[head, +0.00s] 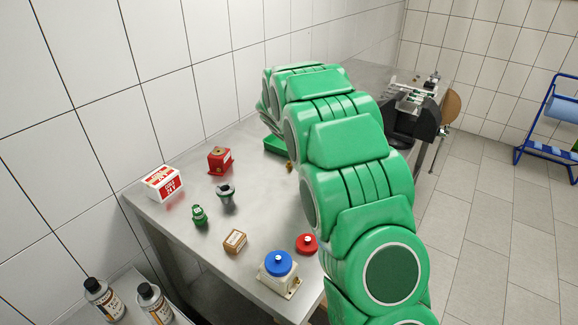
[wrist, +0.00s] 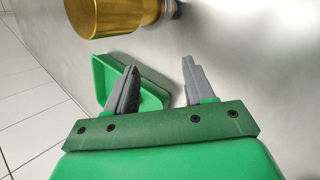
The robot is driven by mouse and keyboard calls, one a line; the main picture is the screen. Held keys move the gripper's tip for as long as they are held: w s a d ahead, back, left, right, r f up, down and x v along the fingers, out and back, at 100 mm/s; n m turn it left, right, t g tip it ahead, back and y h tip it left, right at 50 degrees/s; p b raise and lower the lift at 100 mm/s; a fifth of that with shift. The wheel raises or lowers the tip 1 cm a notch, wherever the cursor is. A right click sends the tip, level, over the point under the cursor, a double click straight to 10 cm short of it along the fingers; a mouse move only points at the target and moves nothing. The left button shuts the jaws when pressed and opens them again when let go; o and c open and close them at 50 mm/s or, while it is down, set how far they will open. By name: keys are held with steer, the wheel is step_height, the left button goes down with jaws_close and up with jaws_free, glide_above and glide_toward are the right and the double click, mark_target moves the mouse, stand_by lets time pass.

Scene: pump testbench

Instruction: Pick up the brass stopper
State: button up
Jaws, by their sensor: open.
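The brass stopper (wrist: 127,14) shows large and shiny at the top edge of the wrist view, partly cut off, with a dark part at its right end. In the head view a small bit of brass (head: 289,167) shows beside my arm, mostly hidden; it may be the same stopper. My gripper (wrist: 160,65) is open in the wrist view, with its two grey fingers apart and nothing between them. The stopper is beyond the fingertips and not touching them. In the head view my gripper is hidden behind my green arm.
A green tray (wrist: 158,100) lies behind the left finger; its edge shows in the head view (head: 275,146). On the metal table stand a red block (head: 220,160), white-red box (head: 163,183), dark cup (head: 226,196), green part (head: 199,215), brown box (head: 235,241), blue-topped part (head: 279,265) and red knob (head: 306,244).

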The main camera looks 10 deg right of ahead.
mark_target(289, 162)
steer(key=m, duration=0.1)
steer(key=m+y, duration=0.1)
steer(key=s+m, duration=0.1)
steer(key=shift+a+f+g+y, duration=0.15)
steer(key=shift+a+g+y, duration=0.2)
steer(key=shift+g+y, duration=0.05)
steer(key=a+m+y, duration=0.1)
steer(key=m, duration=0.1)
steer(key=a+r+m+y, duration=0.1)
steer(key=m, duration=0.1)
steer(key=a+m+y, duration=0.1)
steer(key=shift+w+r+m+y, duration=0.1)
steer(key=shift+r+m+y, duration=0.25)
steer(key=shift+m+y, duration=0.05)
steer(key=shift+w+a+f+m+y, duration=0.5)
steer(key=shift+w+a+f+m, duration=0.1)
steer(key=shift+w+a+m, duration=0.15)
steer(key=x, duration=0.4)
steer(key=shift+s+a+f, duration=0.15)
steer(key=shift+s+a, duration=0.1)
steer(key=shift+a, duration=0.1)
steer(key=shift+w+f, duration=0.3)
steer(key=shift+f, duration=0.15)
steer(key=shift+c, duration=0.3)
jaws_close()
